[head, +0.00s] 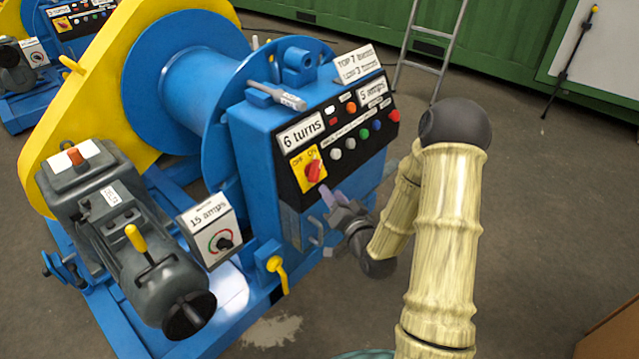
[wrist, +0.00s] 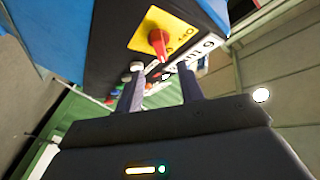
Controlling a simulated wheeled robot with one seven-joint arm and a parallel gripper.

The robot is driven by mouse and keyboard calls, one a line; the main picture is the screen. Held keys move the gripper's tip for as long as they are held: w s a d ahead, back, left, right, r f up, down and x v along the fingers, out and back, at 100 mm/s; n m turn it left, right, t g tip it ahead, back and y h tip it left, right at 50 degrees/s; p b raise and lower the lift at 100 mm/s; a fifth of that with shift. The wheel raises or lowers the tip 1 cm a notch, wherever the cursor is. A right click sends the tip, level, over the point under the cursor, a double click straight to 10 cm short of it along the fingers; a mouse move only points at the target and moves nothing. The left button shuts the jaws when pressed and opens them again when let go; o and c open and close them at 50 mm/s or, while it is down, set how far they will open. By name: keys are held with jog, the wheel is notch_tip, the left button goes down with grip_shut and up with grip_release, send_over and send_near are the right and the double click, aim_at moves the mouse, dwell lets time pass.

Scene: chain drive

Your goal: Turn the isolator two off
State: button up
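A red rotary isolator knob (head: 314,171) sits on a yellow plate (head: 299,162) marked OFF and ON, on the black panel of the near blue machine. No number two is readable on it, and I cannot tell surely which mark it points to. In the wrist view the red knob (wrist: 159,43) stands out from the yellow plate (wrist: 180,20), beyond my fingertips. My gripper (head: 334,192) is just below and right of the knob in the head view. In the wrist view my gripper (wrist: 161,82) has its two fingers apart, with nothing between them.
Several coloured buttons (head: 364,133) line the panel right of the knob. A grey tool (head: 277,96) lies on top of the cabinet. A yellow-handled lever (head: 279,272) and a "15 amps" box (head: 209,229) are lower left. A similar panel (head: 77,20) stands behind.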

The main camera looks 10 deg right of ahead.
aim_at(318, 174)
jog(key=x, duration=0.8)
jog(key=shift+w+a, duration=0.1)
jog(key=shift+w, duration=0.3)
grip_shut()
